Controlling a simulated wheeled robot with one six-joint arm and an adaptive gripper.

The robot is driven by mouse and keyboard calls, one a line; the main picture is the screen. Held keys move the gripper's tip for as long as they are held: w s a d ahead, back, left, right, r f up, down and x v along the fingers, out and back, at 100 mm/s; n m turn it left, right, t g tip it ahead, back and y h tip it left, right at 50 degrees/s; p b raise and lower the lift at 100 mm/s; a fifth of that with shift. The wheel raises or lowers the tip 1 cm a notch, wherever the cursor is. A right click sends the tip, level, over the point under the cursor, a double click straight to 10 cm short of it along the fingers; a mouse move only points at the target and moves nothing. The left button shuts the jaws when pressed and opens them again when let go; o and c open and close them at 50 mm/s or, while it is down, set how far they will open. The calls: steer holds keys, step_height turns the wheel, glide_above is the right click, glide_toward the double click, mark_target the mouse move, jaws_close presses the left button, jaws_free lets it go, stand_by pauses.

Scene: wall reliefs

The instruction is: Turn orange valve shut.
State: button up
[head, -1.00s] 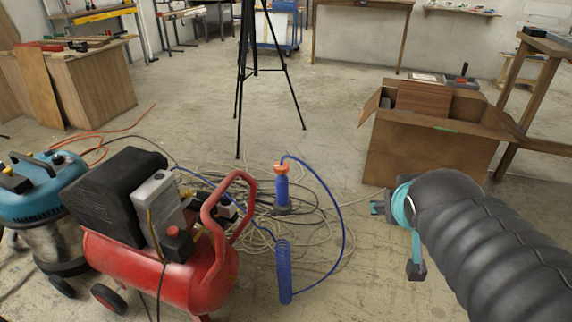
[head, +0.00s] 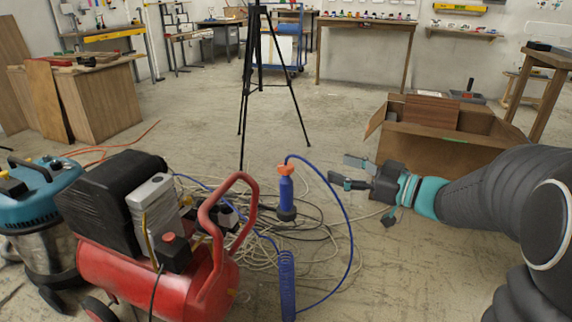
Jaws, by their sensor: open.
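The orange valve (head: 287,169) sits on top of a blue upright cylinder (head: 286,192), with a blue hose leaving its top and arching to the right. It stands near the middle of the head view, right of the red compressor. My gripper (head: 347,172) is to the right of the valve, apart from it, with its fingers pointing left toward it. The fingers are spread open and nothing is between them. Nothing hides the valve.
The red compressor (head: 150,265) and a blue vacuum (head: 38,200) stand at the left. Tangled cables and a coiled blue hose (head: 287,280) lie around the valve. A black tripod (head: 262,85) stands behind. A wooden box (head: 440,140) is behind my gripper.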

mark_target(285, 165)
steer(key=w+a, duration=0.1)
steer(key=a, duration=0.3)
steer(key=w+a+f+g+y+b, duration=0.1)
steer(key=a, duration=0.3)
steer(key=w+a+n+g, duration=0.1)
steer(key=w+a, duration=0.1)
steer(key=a, duration=0.2)
steer(key=shift+a+f+y, duration=0.2)
steer(key=shift+a+y, duration=0.2)
steer(key=shift+s, duration=0.1)
steer(key=c, duration=1.2)
steer(key=shift+r, duration=0.1)
